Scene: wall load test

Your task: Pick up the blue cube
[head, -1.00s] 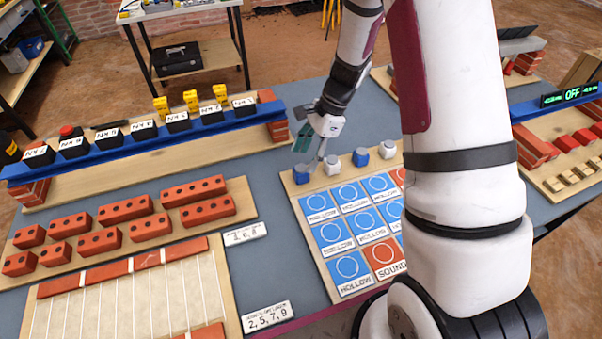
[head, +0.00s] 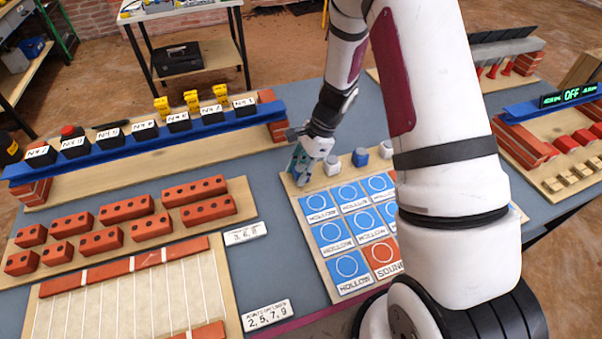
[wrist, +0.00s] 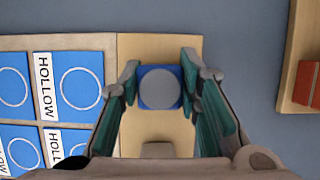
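The blue cube (wrist: 160,87) with a round grey top sits on the wooden board, centred between the fingers of my gripper (wrist: 160,80) in the wrist view. My gripper is open, with one green-padded finger on each side of the cube. The fingertips are very close to its sides; I cannot tell if they touch. In the head view my gripper (head: 303,165) is low at the board's far left corner and mostly hides this cube. A second blue cube (head: 360,157) stands farther right in the same row.
White cubes (head: 332,165) (head: 386,150) stand in the same row, one close to my gripper. The board (head: 317,263) carries blue HOLLOW tiles and a red SOUND tile (head: 383,257). Red bricks (head: 150,226) lie to the left. Bare grey table lies between the boards.

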